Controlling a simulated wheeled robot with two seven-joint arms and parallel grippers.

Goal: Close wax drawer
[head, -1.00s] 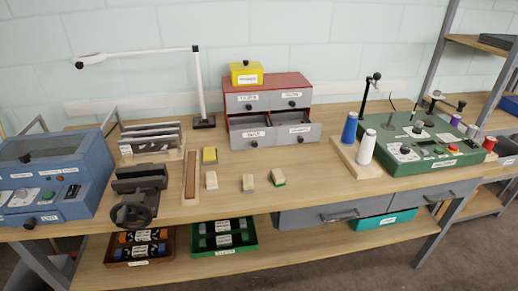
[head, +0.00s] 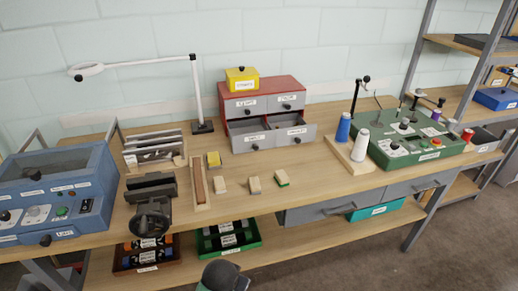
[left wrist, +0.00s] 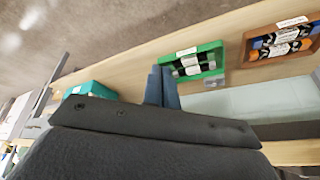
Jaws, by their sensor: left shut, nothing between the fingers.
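A red cabinet (head: 262,90) with grey drawers stands at the back of the workbench. Its lower left drawer (head: 256,143) and lower right drawer (head: 291,136) are both pulled out, with their open tops showing. The upper two drawers look shut. The labels are too small to read surely, so I cannot tell which drawer is the wax one. My left gripper (left wrist: 163,88) is shut and empty in the left wrist view, below the bench top near the lower shelf, well away from the cabinet. A dark rounded part of my arm shows at the bottom of the head view. My right gripper is not in view.
A yellow box (head: 242,80) sits on the cabinet. Small blocks (head: 254,185) and a vise (head: 151,208) are in front. Thread spools on a wooden base (head: 352,163) stand to the right. A green tray (left wrist: 193,61) and a brown tray (left wrist: 283,38) are on the lower shelf.

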